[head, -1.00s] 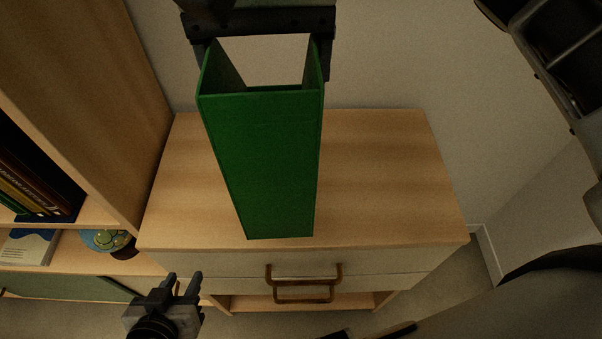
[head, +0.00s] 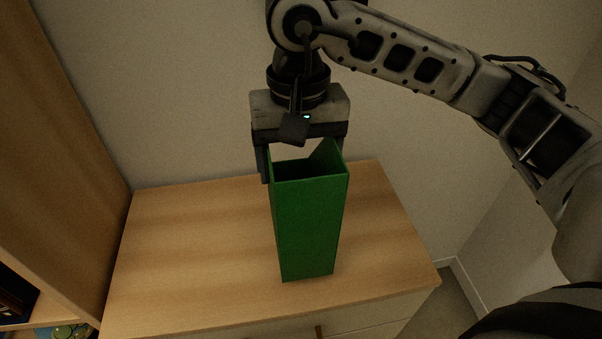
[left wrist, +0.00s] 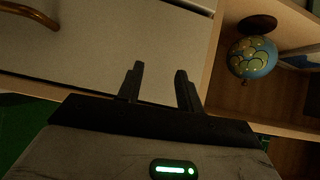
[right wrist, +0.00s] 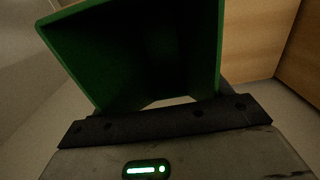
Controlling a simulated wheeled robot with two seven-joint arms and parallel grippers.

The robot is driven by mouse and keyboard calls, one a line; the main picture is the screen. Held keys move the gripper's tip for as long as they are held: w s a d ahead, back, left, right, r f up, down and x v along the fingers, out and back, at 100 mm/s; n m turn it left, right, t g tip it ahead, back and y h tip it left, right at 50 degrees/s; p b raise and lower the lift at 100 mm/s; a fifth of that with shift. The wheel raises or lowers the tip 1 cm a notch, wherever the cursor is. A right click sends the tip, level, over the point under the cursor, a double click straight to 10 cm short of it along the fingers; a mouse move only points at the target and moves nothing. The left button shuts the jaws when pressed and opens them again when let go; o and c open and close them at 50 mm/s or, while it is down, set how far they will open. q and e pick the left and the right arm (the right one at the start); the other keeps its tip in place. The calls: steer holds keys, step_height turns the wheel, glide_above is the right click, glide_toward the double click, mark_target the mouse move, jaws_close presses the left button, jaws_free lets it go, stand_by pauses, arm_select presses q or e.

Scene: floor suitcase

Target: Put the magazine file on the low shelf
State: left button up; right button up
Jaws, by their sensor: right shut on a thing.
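The green magazine file (head: 308,228) is upright with its open top facing up, over the wooden top of a drawer cabinet (head: 190,245). I cannot tell whether its base touches the wood. My right gripper (head: 302,152) is shut on the file's upper back part from above. In the right wrist view the file's green inside (right wrist: 145,55) fills the upper middle. My left gripper (left wrist: 160,84) is open and empty, in front of pale drawer fronts, and out of the head view. Which surface is the low shelf is not clear.
A wooden bookcase (head: 60,130) stands at the left, close to the cabinet. A small globe (left wrist: 252,58) sits on one of its shelves in the left wrist view. A drawer handle (left wrist: 32,14) sticks out there. The cabinet top is otherwise bare, with a wall behind it.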

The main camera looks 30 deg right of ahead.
steer(key=shift+w+d+f, duration=0.1)
steer(key=shift+f, duration=0.95)
steer(key=shift+d+f, duration=0.1)
steer(key=shift+f, duration=0.9)
steer(key=o, duration=1.5)
steer(key=shift+r, duration=0.1)
steer(key=shift+c, duration=0.2)
